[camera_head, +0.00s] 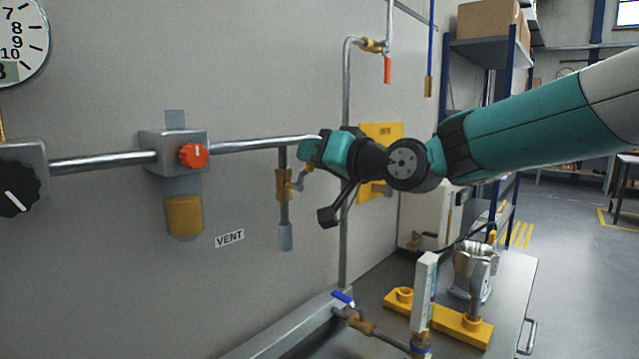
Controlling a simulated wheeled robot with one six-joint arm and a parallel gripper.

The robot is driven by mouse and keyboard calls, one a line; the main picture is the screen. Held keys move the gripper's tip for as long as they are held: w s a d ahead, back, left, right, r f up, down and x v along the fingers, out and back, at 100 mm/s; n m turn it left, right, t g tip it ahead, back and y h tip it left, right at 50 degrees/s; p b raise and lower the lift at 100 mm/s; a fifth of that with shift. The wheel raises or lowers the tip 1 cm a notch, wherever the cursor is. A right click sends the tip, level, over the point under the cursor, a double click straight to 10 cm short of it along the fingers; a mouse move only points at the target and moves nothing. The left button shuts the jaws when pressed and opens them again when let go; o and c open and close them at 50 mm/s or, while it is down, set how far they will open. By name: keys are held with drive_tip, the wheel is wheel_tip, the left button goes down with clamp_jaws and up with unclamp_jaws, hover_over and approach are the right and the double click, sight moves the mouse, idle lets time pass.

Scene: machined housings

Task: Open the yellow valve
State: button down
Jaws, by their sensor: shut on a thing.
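A small brass valve body (284,185) hangs on a short vertical pipe below the wall pipe, with a grey stem to its right. A small bit of yellow handle (308,168) shows at the tip of my gripper. My teal gripper (304,160) is at this valve, just under the wall pipe, and is shut on the yellow handle. My gripper hides most of the handle, so its exact angle is hard to tell.
A wall pipe with an orange knob (194,156) runs left of my gripper. A red-handled valve (387,69) hangs above. A yellow panel (382,135) is behind my wrist.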

drive_tip(key=shift+s+a+r+n+b, duration=0.1)
drive_tip(key=shift+s+a+n+b, duration=0.25)
drive_tip(key=shift+n+b, duration=0.65)
drive_tip(key=shift+s+a+r+n+b, duration=0.1)
drive_tip(key=shift+s+a+n+b, duration=0.25)
drive_tip(key=shift+n+b, duration=0.7)
drive_tip(key=shift+s+a+r+n+b, duration=0.15)
drive_tip(key=shift+s+n+b, duration=0.35)
drive_tip(key=shift+n+b, duration=0.5)
drive_tip(key=shift+a, duration=0.1)
drive_tip(key=c, duration=1)
unclamp_jaws()
drive_tip(key=b+v, duration=0.4)
drive_tip(key=v, duration=1.3)
drive_tip(key=shift+s+d, duration=0.15)
drive_tip(key=shift+d, duration=0.1)
